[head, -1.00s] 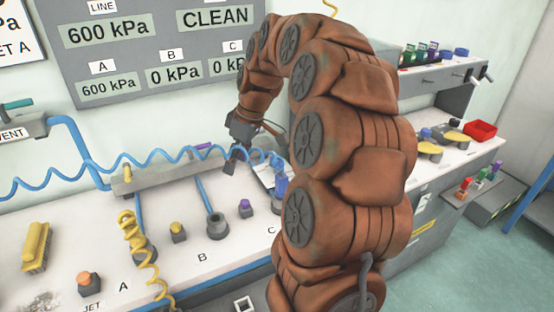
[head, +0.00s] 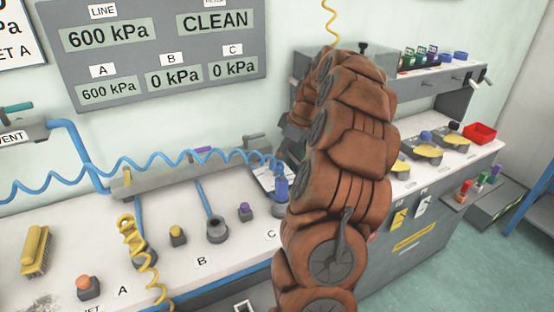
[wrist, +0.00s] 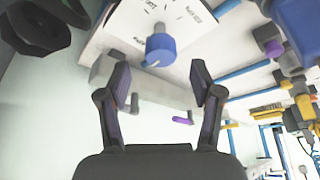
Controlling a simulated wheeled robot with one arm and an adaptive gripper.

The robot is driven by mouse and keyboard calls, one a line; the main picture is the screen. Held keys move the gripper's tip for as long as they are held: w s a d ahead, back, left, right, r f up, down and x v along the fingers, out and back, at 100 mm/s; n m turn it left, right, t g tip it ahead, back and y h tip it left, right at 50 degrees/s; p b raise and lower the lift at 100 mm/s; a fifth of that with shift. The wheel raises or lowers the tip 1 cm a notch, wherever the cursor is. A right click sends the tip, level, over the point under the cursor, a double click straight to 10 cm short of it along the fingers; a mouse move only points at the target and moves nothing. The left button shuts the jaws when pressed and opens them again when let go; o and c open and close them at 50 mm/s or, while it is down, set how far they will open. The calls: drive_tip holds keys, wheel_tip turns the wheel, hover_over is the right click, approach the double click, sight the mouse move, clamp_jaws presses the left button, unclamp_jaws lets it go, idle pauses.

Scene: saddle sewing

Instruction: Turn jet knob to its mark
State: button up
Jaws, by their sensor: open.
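In the wrist view, a blue round knob (wrist: 160,48) with a pale pointer line stands on a white plate (wrist: 184,22) with printed words. The print is too small and turned to read surely. My gripper (wrist: 158,76) is open and empty, its two fingers apart. The knob appears ahead of the fingertips, between their lines, and is not gripped. In the head view, the white plate (head: 262,172) shows beside my arm, and my gripper is mostly hidden behind the arm. An orange knob (head: 87,283) stands at the front left by a partly cut-off label.
A grey rail (head: 150,180) with small levers runs behind the bench; a purple lever (wrist: 182,120) shows close in the wrist view. A blue coiled hose (head: 130,165) crosses above it. A yellow coil (head: 135,245) and blue fitting (head: 280,190) stand on the bench.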

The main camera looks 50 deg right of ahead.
sight(276, 168)
drive_tip(key=x, duration=0.4)
drive_tip(key=shift+p, duration=0.35)
drive_tip(key=c, duration=1.1)
drive_tip(key=shift+c, duration=0.2)
drive_tip(key=shift+f+m+b, duration=0.1)
drive_tip(key=shift+m+b, duration=0.3)
